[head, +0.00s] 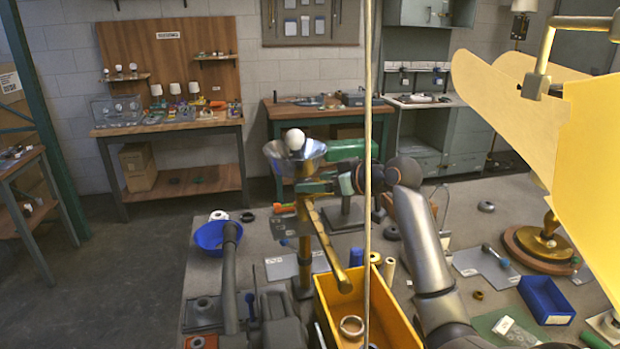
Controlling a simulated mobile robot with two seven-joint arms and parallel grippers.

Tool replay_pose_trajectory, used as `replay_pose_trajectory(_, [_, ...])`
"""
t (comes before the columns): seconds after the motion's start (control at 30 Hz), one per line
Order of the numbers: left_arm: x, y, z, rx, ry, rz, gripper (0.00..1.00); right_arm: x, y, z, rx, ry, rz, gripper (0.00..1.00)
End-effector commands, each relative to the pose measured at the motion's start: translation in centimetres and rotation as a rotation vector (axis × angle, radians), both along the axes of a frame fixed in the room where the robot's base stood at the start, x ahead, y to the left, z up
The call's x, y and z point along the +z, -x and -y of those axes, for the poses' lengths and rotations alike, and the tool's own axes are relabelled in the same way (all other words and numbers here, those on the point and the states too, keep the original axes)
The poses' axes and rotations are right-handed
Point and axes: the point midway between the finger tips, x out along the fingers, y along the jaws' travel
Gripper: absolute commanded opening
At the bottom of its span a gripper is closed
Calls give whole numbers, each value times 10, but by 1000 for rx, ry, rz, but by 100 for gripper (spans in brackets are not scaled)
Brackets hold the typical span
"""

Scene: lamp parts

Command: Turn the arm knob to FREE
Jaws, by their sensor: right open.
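A brass lamp arm (327,245) slants down from a stand near the middle of the bench. A white bulb (295,139) in a shiny metal reflector (283,160) sits above it. A small orange piece (284,208) sticks out left of the upper end of the brass arm; I cannot tell whether it is the arm knob. My right gripper (312,187) reaches in from the right, its green fingers close by the top of the brass arm. It is open. Any FREE marking is too small to read. My left gripper is not in view.
A yellow bin (388,318) with a metal ring stands below the brass arm. A blue bowl (209,238) is left, a blue tray (546,299) right. A large yellow shade (590,180) fills the right side. A thin upright cord (367,120) crosses the middle.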

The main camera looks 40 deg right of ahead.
Motion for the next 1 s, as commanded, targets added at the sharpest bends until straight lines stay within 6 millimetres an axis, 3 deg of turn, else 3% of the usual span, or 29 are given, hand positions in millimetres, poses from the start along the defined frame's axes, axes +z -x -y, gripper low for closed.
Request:
replay_pose_trajectory(0.2, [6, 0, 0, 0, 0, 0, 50, -8, -21, -1, 0, -1, 0, 84])
replay_pose_trajectory(0.53, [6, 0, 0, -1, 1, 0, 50, -10, -25, -1, -1, 1, 0, 84])
replay_pose_trajectory(1.0, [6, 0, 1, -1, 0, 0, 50, -10, -24, -1, -1, 1, 0, 32])
